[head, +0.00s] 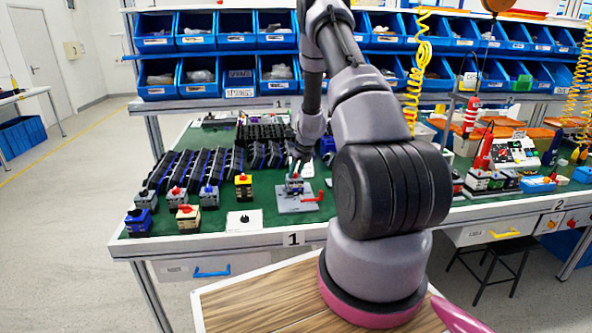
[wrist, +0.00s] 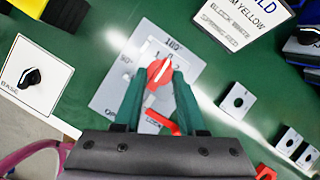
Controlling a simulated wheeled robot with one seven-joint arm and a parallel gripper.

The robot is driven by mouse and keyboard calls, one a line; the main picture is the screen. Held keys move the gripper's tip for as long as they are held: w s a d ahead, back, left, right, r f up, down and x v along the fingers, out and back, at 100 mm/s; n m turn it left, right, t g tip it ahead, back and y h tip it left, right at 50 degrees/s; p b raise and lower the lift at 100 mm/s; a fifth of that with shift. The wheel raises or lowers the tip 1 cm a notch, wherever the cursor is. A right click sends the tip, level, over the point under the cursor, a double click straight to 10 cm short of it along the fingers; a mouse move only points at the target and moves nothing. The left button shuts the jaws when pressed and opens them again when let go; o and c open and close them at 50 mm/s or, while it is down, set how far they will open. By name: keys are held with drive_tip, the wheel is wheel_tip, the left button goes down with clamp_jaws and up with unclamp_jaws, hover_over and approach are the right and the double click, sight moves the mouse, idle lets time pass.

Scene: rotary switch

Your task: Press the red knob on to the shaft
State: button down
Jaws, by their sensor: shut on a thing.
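The red knob (wrist: 160,71) with a white line shows in the wrist view between the green fingertips of my gripper (wrist: 159,78). My gripper is shut on it. Under it lies a grey fixture plate (wrist: 112,97) with angle marks and a red lock lever (wrist: 160,122). In the head view my gripper (head: 296,168) points down over the switch body on the same grey fixture (head: 298,205). The shaft is hidden under the knob, so I cannot tell whether the knob touches it or sits on it.
A white base plate with a black knob (wrist: 32,77) lies left of the fixture. Several assembled switches (head: 186,216) stand further left on the green mat (head: 265,185). Grey plates with holes (wrist: 238,101) lie to the right in the wrist view. Blue bins (head: 199,88) line the back.

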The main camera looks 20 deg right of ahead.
drive_tip(key=shift+c, duration=2)
unclamp_jaws()
drive_tip(key=shift+r, duration=0.1)
drive_tip(key=a+v, duration=0.1)
drive_tip(key=v, duration=1)
drive_tip(key=s+a+r+n+t+y, duration=0.1)
drive_tip(key=s+a+r+n, duration=0.3)
drive_tip(key=r, duration=0.4)
drive_tip(key=s+a+r+n+y, duration=0.1)
drive_tip(key=s+a+r+n, duration=0.3)
drive_tip(key=r, duration=0.4)
drive_tip(key=s+a+r+n+t+y, duration=0.1)
drive_tip(key=s+a+r+n, duration=0.1)
drive_tip(key=a+r+n, duration=0.35)
drive_tip(key=s+a+r+n, duration=0.1)
drive_tip(key=s+r+n, duration=0.2)
drive_tip(key=s+n, duration=0.2)
drive_tip(key=s+a+r+n+h, duration=0.1)
drive_tip(key=s+r+n, duration=0.3)
drive_tip(key=s, duration=0.6)
drive_tip(key=s+a+r+n, duration=0.2)
drive_tip(key=s+r+n, duration=0.2)
drive_tip(key=s+n, duration=0.2)
drive_tip(key=shift+s+a+n+t+h, duration=0.2)
drive_tip(key=shift+s+n+t+h, duration=0.15)
drive_tip(key=shift+s, duration=0.45)
